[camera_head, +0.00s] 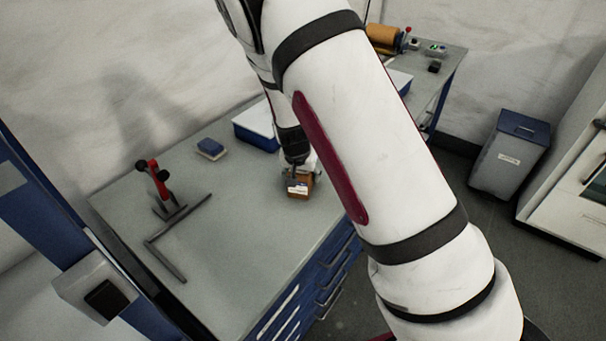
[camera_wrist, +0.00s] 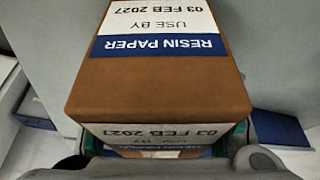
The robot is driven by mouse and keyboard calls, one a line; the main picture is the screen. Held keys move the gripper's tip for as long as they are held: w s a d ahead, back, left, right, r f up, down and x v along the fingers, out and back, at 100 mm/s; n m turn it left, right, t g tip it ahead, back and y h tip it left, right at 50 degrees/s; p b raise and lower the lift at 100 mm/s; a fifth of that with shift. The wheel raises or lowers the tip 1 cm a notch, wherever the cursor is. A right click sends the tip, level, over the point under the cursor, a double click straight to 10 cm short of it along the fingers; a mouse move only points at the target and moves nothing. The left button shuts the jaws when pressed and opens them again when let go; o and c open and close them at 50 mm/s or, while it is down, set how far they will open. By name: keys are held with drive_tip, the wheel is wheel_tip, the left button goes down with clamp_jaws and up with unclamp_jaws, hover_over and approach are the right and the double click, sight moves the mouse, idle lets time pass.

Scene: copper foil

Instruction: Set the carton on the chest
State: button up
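The carton (camera_head: 299,186) is a small brown box with a white label, at the right side of the grey bench top in the head view. In the wrist view the carton (camera_wrist: 160,85) fills the middle, its blue and white label reading RESIN PAPER. My gripper (camera_head: 296,165) points down at the carton. In the wrist view its fingers (camera_wrist: 170,152) lie along both sides of the carton's near end and appear closed on it. Whether the carton touches the bench is unclear. A blue box with a pale top (camera_head: 252,123), possibly the chest, stands behind it, partly hidden by my arm.
The bench (camera_head: 235,250) has blue drawers below. A red-handled clamp (camera_head: 160,185) and a small blue item (camera_head: 211,148) lie on its left and back parts. A grey bin (camera_head: 510,155) stands on the floor at right.

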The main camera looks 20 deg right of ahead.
sight(299, 172)
drive_tip(key=shift+o, duration=1.4)
drive_tip(key=shift+r, duration=0.1)
drive_tip(key=p+v, duration=0.1)
drive_tip(key=v, duration=1)
drive_tip(key=shift+v, duration=0.85)
drive_tip(key=s+r+n+y, duration=0.3)
drive_tip(key=s+r+y, duration=0.1)
drive_tip(key=s+r, duration=1.05)
drive_tip(key=s+d+r+n, duration=0.1)
drive_tip(key=s+r, duration=0.1)
drive_tip(key=s, duration=0.5)
drive_tip(key=s+d+r+n+t+h, duration=0.1)
drive_tip(key=s+r+n, duration=0.1)
drive_tip(key=s, duration=0.6)
drive_tip(key=shift+r+h, duration=0.3)
drive_tip(key=shift+r, duration=0.35)
drive_tip(key=shift+s+d, duration=0.1)
drive_tip(key=shift+s, duration=0.05)
